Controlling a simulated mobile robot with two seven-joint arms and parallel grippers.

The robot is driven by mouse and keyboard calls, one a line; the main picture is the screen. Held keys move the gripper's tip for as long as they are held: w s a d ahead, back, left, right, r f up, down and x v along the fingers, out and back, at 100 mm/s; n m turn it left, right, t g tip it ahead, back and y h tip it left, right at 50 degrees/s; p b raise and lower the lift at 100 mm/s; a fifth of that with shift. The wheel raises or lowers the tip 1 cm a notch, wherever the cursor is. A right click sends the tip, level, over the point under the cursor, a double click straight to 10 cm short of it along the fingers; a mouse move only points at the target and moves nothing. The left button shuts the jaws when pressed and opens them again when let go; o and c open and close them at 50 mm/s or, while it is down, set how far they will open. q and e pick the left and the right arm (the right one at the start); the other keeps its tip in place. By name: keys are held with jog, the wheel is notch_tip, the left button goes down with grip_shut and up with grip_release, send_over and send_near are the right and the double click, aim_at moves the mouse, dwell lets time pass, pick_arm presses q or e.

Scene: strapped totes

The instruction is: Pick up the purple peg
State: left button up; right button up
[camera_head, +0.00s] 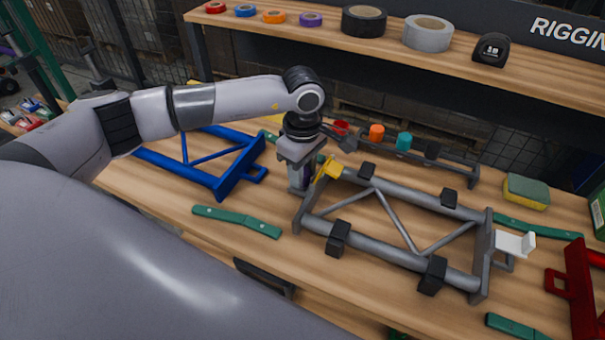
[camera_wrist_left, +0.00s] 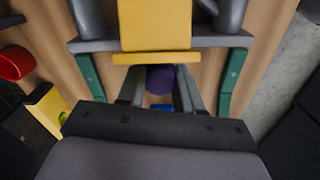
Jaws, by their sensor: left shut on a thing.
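The purple peg (camera_wrist_left: 160,79) shows in the left wrist view between the fingers of my left gripper (camera_wrist_left: 160,92), just below a yellow plate. My left gripper is shut on it. In the head view my left gripper (camera_head: 300,180) points down at the left end of the grey tubular frame, beside its yellow bracket (camera_head: 327,169). The peg is mostly hidden there by the fingers, and I cannot tell whether its lower end touches anything. My right gripper is not in view.
A rack behind holds a red cup-like piece (camera_head: 341,127), an orange peg (camera_head: 376,132) and a teal peg (camera_head: 404,141). The grey frame (camera_head: 350,235) fills the middle bench. A blue frame (camera_head: 225,180) lies left, a red frame (camera_head: 582,290) right. Green straps (camera_head: 237,220) lie around.

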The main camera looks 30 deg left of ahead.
pick_arm(q)
notch_tip(320, 180, up, 24)
jog(key=p, duration=0.2)
dwell(0.6)
dwell(1.0)
